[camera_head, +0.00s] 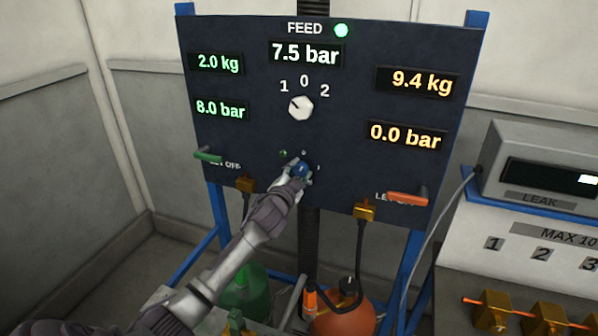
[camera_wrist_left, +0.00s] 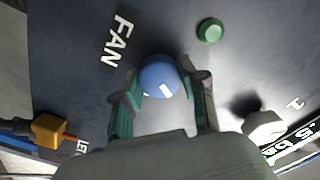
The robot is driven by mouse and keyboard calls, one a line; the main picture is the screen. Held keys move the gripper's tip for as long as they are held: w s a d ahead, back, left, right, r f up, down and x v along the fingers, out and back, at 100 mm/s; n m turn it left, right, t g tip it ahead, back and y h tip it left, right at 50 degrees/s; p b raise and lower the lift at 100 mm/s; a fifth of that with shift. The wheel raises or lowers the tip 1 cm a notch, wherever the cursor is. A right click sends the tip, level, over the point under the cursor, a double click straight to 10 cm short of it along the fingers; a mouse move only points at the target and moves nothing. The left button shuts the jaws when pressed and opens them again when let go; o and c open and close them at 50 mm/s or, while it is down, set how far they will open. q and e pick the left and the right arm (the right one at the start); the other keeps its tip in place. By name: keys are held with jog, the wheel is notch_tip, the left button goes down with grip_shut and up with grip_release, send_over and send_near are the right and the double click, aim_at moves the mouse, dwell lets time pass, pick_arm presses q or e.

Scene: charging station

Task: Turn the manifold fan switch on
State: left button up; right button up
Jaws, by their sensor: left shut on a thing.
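The fan switch is a round blue knob (camera_head: 304,172) low in the middle of the dark panel (camera_head: 240,130). In the left wrist view the blue knob (camera_wrist_left: 158,74) sits beside the white word FAN, with a white mark on its face. My left gripper (camera_wrist_left: 163,90) has its two fingers on either side of the knob and is shut on it. In the head view my left gripper (camera_head: 296,177) covers part of the knob and its scale. I cannot tell which scale mark the knob points to. My right gripper is not in view.
A small green indicator (camera_wrist_left: 210,31) is close to the knob. The white feed selector (camera_head: 299,107) is above it, pointing toward 1. A green lever (camera_head: 208,155) and an orange lever (camera_head: 407,199) flank the panel. A green bottle (camera_head: 243,292) and an orange one (camera_head: 345,315) stand below.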

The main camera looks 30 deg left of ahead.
pick_arm(q)
jog(key=m, duration=0.6)
jog(key=shift+m+p, duration=0.3)
jog(key=m, duration=0.5)
jog(key=shift+m+p, duration=0.3)
jog(key=shift+p, duration=0.1)
jog(key=o, duration=1.1)
jog(key=shift+o, duration=0.2)
jog(key=v, duration=1.2)
jog(key=shift+d, duration=0.1)
